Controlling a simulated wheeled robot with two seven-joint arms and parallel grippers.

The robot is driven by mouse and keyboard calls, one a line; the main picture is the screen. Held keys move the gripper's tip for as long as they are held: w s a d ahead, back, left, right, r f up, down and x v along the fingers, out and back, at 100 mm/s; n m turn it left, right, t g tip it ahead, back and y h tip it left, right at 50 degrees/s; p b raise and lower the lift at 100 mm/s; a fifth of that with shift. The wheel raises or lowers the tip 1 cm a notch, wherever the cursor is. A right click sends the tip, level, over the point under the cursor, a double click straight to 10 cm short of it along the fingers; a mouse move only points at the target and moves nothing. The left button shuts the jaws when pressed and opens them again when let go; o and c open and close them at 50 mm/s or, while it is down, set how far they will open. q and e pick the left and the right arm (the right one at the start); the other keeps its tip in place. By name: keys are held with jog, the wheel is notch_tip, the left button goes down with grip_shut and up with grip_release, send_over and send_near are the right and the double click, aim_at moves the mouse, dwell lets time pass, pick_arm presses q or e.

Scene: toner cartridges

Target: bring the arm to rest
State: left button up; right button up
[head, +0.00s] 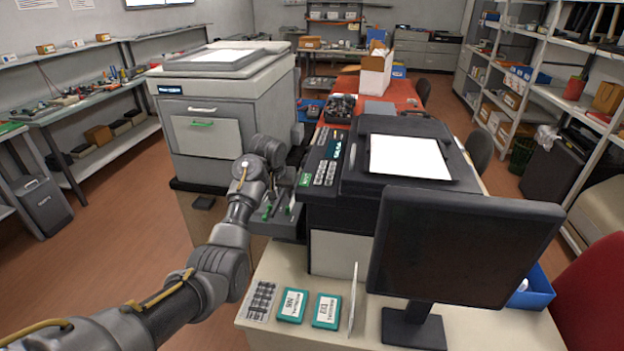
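My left arm comes in from the lower left and reaches forward to the black printer (335,215). My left gripper (283,197) is at the printer's left side, over a dark open part with green tabs (268,213). Its fingers are small and dark against the printer, so I cannot tell whether they are open or shut or hold anything. Two teal toner boxes, a left one (292,305) and a right one (327,311), lie on the desk in front of the printer. My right gripper is not in view.
A monitor (460,250) stands on the front right of the pale desk (275,335). A thin upright panel (353,298) and a keypad-like sheet (262,300) are beside the boxes. A large grey copier (215,110) stands behind my wrist.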

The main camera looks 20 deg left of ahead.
pick_arm(q)
jog(key=s+d+f+m, duration=0.1)
jog(key=s+d+f, duration=0.1)
jog(key=s+f, duration=1.55)
jog(key=s+d+m, duration=0.1)
jog(key=s+d, duration=0.2)
jog(key=s, duration=1.3)
jog(key=s+d+m, duration=0.2)
jog(key=s+d, duration=0.2)
jog(key=s, duration=1.2)
notch_tip(320, 180, down, 28)
jog(key=s+g+b, duration=0.2)
jog(key=s+a+f+g+b, duration=0.1)
jog(key=s+a+f+b, duration=0.1)
jog(key=s+f, duration=1.3)
notch_tip(320, 180, down, 2)
jog(key=shift+s+a+f+h, duration=0.2)
jog(key=shift+s+a+h, duration=0.1)
jog(key=shift+s+a, duration=0.15)
